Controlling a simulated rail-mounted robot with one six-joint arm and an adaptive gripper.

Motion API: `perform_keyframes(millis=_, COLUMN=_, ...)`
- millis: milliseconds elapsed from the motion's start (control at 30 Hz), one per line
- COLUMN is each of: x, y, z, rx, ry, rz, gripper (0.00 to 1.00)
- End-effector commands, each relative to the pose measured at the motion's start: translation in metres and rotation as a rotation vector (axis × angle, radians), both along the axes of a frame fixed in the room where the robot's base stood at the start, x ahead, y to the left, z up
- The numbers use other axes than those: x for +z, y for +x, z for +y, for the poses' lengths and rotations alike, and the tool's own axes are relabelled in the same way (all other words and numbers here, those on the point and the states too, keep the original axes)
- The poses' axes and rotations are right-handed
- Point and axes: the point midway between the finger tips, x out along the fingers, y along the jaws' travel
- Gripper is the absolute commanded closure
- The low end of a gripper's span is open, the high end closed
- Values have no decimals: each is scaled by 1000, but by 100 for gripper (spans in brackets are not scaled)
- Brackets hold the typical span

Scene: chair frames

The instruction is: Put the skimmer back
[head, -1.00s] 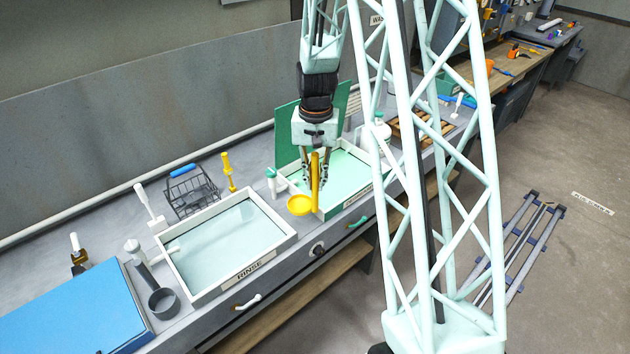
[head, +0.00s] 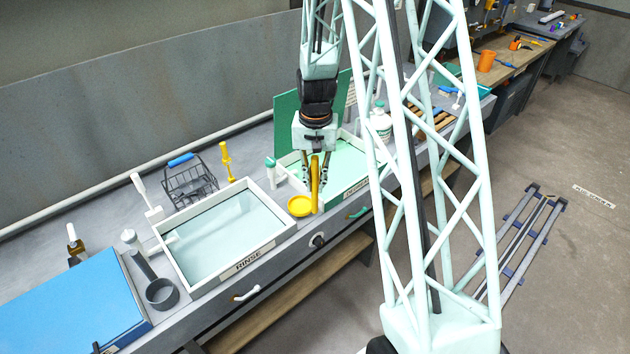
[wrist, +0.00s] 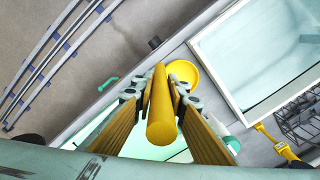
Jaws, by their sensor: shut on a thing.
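The yellow skimmer has an upright handle (head: 315,182) and a round shallow bowl (head: 300,206) at its lower end. My gripper (head: 316,180) is shut on the handle, and the wrist view shows the handle (wrist: 161,105) between the two finger pads. The bowl is beside the gripper, at the near left corner of the green-liquid tray (head: 352,187). In the wrist view the bowl (wrist: 184,72) lies just beyond the fingers, close to the counter. I cannot tell whether it touches the counter or tray rim.
The rinse tray (head: 285,240) is left of the skimmer. A wire basket (head: 190,185), a yellow tool (head: 226,160) and a small green-capped bottle (head: 271,172) stand behind. A grey cup (head: 161,293) and blue lid (head: 70,310) are at left. A green panel (head: 290,130) rises behind my gripper.

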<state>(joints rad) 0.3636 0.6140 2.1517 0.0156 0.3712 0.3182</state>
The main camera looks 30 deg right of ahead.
Motion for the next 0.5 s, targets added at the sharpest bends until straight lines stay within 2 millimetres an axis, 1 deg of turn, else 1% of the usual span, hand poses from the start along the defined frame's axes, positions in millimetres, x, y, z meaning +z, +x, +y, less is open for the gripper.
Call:
perform_keyframes(millis=33, x=-4, y=0, z=0, rx=0, ry=1, rz=1, gripper=100)
perform_keyframes(millis=200, x=-9, y=0, z=0, rx=0, ry=1, rz=1, gripper=100)
perform_keyframes(millis=500, x=-11, y=0, z=0, rx=0, ry=1, rz=1, gripper=100)
